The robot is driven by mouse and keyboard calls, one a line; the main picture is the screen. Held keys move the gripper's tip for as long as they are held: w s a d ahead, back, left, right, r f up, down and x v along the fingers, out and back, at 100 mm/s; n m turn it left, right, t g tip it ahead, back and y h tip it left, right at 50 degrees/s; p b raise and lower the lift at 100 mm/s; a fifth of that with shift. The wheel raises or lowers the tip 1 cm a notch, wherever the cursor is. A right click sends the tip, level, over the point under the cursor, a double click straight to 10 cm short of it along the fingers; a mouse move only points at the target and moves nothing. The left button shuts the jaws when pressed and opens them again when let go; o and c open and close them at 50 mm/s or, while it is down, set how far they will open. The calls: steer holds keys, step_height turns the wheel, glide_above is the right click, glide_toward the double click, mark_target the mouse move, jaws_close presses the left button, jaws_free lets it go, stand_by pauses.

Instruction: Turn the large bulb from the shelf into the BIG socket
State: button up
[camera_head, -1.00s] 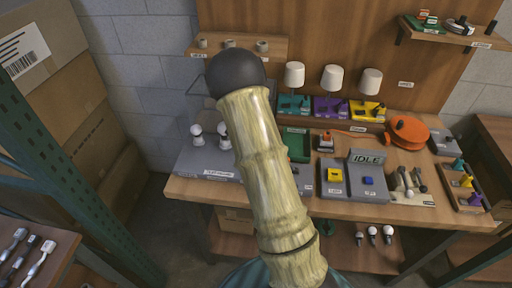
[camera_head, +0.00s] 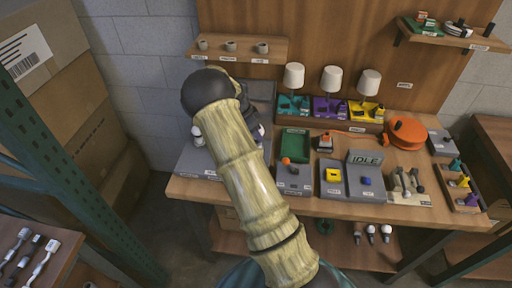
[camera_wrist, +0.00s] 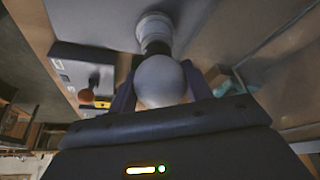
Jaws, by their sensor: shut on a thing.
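In the wrist view my gripper (camera_wrist: 160,91) is shut on a round pale bulb (camera_wrist: 160,78), with a finger on each side of its globe. A dark neck and a white ringed piece (camera_wrist: 154,27) stand in line beyond the globe, against a grey surface. I cannot tell whether the bulb's base is seated in this piece or only lined up with it. In the head view my own arm hides most of the gripper and the held bulb. The grey unit (camera_head: 190,164) at the table's left is partly covered; a white bulb (camera_head: 197,131) shows on it. No BIG label is readable.
Three lamps with white shades (camera_head: 332,80) stand at the back of the table. A grey box reading IDLE (camera_head: 365,158) is right of centre. Several bulbs (camera_head: 371,231) are on the lower shelf. A wall shelf (camera_head: 270,49) with small cups hangs above left.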

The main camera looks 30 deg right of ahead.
steer(key=m+g+p, duration=0.2)
steer(key=m, duration=0.3)
steer(key=shift+f, duration=0.1)
steer(key=shift+m+g+y, duration=0.3)
steer(key=shift+m+y, duration=0.1)
steer(key=shift+m, duration=0.4)
